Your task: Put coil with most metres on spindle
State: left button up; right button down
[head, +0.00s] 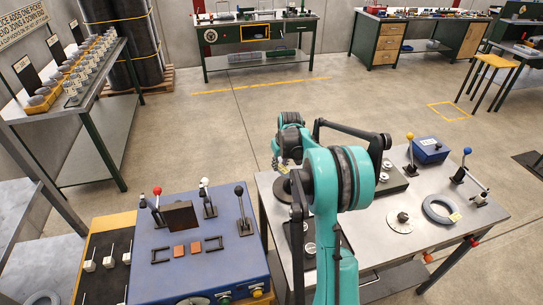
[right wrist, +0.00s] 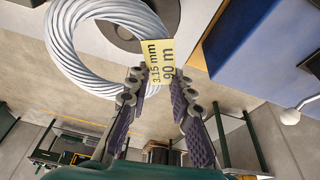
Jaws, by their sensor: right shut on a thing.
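A coil of pale grey twisted wire (right wrist: 68,55) hangs at my right gripper (right wrist: 158,82) in the right wrist view. Its yellow tag (right wrist: 165,58) reads 3.15 mm and 90 m and shows between the fingertips. The gripper is shut on this coil. A second grey coil (head: 430,212) with a yellow tag lies flat at the right of the metal table (head: 470,225). A pale disc with a centre knob (head: 400,226) lies beside it; I cannot tell whether it is the spindle. My left gripper is not in view.
A dark disc (head: 283,190) sits at the table's left, near my right gripper. A blue box (head: 430,150) and levers with yellow (head: 410,137) and blue (head: 467,151) knobs stand at the back right. A blue console (head: 180,270) with levers stands left of the table.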

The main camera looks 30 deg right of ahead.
aim_at(283, 173)
jog(key=shift+s+f+b, duration=0.15)
jog(key=shift+f+b, duration=0.2)
jog(key=shift+f, duration=0.1)
notch_tip(283, 173, down, 10)
jog(key=b, duration=0.6)
jog(key=shift+f+b, duration=0.25)
jog(key=shift+b, duration=0.2)
jog(key=c, duration=1.3)
grip_release()
jog(key=shift+o, duration=0.2)
jog(key=v, duration=1.2)
